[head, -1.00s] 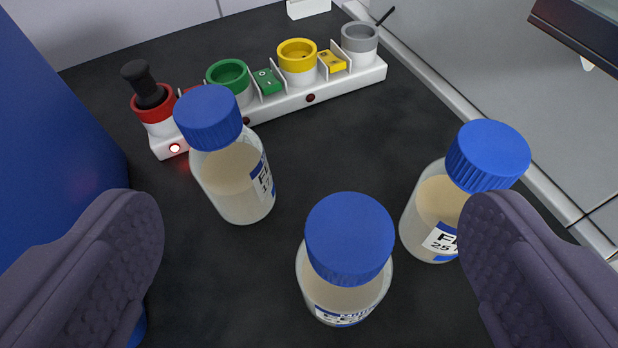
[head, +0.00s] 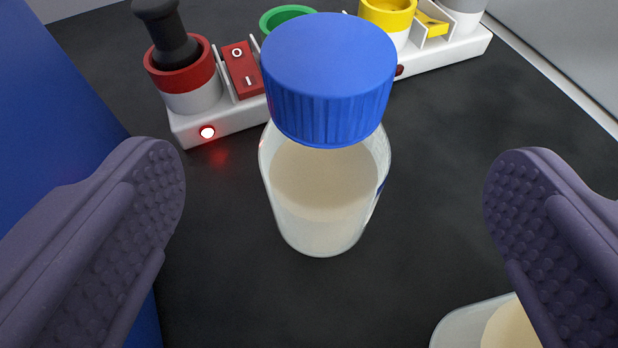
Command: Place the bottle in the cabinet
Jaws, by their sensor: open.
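A clear bottle (head: 322,195) with a blue ribbed cap and pale cream liquid stands upright on the dark surface. It is in the middle of the head view, ahead of my gripper (head: 335,200) and between the lines of its two purple fingers. The fingers are wide open and touch nothing that I can see. A second bottle (head: 480,325) shows only in part at the lower right, partly hidden by the right finger. The cabinet cannot be made out for certain.
A white socket strip (head: 225,122) with red, green and yellow round sockets lies behind the bottle. A black plug (head: 165,35) sits in the red socket, beside a lit red lamp. A blue wall (head: 60,150) closes off the left. Dark surface is clear right of the bottle.

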